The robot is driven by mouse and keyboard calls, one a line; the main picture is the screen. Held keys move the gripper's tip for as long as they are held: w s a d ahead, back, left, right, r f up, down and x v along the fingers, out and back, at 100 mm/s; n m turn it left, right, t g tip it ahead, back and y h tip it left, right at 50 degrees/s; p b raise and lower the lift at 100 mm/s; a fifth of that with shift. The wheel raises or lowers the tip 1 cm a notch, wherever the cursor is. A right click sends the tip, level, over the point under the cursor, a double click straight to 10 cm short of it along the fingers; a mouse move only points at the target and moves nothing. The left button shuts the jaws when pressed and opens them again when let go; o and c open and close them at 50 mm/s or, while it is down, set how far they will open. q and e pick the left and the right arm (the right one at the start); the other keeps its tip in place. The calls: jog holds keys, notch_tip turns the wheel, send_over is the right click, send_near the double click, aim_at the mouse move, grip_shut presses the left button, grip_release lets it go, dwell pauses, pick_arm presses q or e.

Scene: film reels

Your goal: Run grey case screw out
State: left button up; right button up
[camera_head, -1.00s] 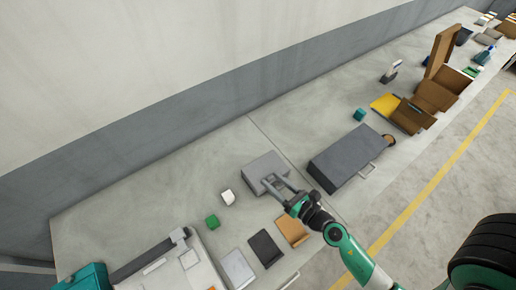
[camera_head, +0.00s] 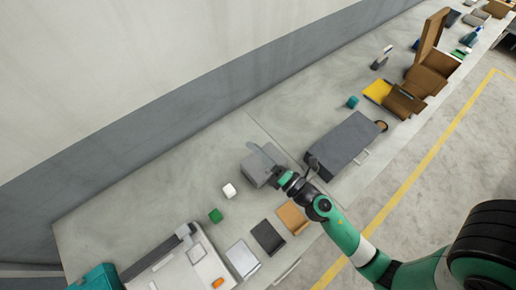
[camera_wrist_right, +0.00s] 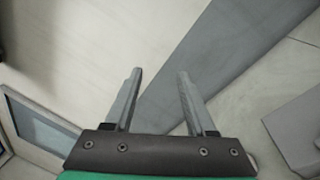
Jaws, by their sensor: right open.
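I cannot make out a screw on either. My left gripper is in neither view.
An orange-brown flat piece (camera_head: 293,218) and a black one (camera_head: 268,238) lie near the front edge. A teal cube (camera_head: 352,102) and an open cardboard box (camera_head: 425,82) are farther right.

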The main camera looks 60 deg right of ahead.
jog(key=s+a+f+n+g+y+b, duration=0.15)
jog(key=a+f+n+y, duration=0.4)
jog(key=n, duration=0.65)
jog(key=s+d+f+g+h+b, duration=0.1)
jog(key=s+d+f+b, duration=0.1)
jog(key=s+f, duration=0.3)
jog(key=s+d+f+g+h+b, duration=0.2)
jog(key=s+d+f+b, duration=0.1)
jog(key=f, duration=0.4)
jog(key=s+d+f+g+h+b, duration=0.1)
jog(key=s+d+f+h+b, duration=0.1)
jog(key=s+f, duration=0.4)
jog(key=shift+s+d+f+m+g+h+b, duration=0.35)
jog(key=shift+d+b, duration=0.25)
jog(key=shift+b, duration=0.5)
jog(key=shift+s+d+m, duration=0.15)
jog(key=shift+d+m, duration=0.1)
jog(key=shift+d, duration=0.15)
